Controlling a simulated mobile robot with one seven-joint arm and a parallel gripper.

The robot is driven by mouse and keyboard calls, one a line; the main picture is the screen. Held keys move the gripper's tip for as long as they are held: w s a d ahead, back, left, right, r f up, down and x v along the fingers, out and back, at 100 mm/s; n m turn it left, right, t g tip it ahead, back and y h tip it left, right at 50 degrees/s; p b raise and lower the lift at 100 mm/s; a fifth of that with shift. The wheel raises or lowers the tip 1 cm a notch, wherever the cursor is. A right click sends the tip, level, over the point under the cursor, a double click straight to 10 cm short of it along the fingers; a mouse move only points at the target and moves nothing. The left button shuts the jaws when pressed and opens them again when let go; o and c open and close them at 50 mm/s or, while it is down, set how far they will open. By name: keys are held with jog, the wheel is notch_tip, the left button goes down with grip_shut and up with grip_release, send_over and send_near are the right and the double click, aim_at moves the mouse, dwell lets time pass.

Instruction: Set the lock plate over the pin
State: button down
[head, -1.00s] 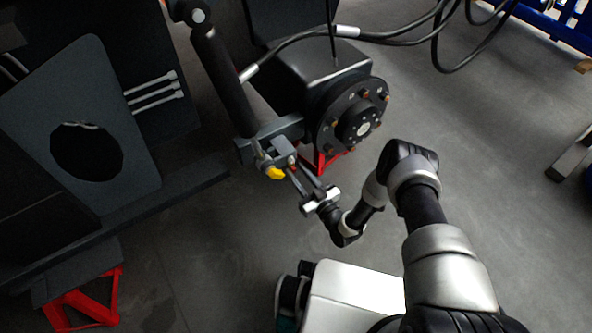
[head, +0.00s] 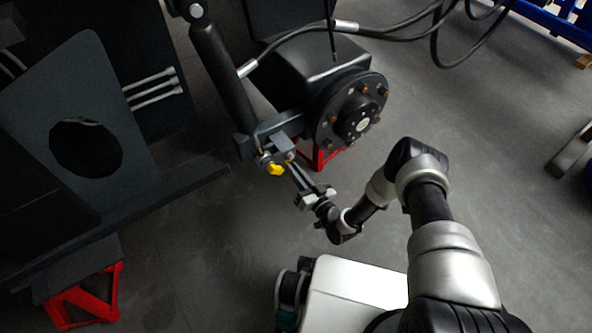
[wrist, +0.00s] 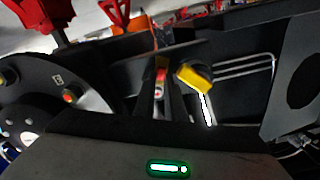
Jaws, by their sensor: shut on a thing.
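My gripper (head: 291,163) reaches up and left to the bracket (head: 275,131) at the lower end of the dark cylinder (head: 222,80). In the wrist view its fingers (wrist: 161,92) are shut on a small grey piece with a red end (wrist: 161,75), which may be the lock plate; its outline is mostly hidden. A yellow piece (head: 276,169) sits just left of the fingertips under the bracket. In the wrist view the yellow piece (wrist: 194,77) is right of the fingers, close beside them. I cannot make out the pin clearly, nor whether the held piece touches it.
The round wheel hub (head: 350,115) with several bolts stands right of the bracket, above a red stand (head: 325,155). A dark plate with a big hole (head: 85,145) and a long beam (head: 120,210) are on the left. Hoses (head: 395,38) hang above.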

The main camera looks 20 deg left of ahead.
jog(key=c, duration=1.8)
grip_release()
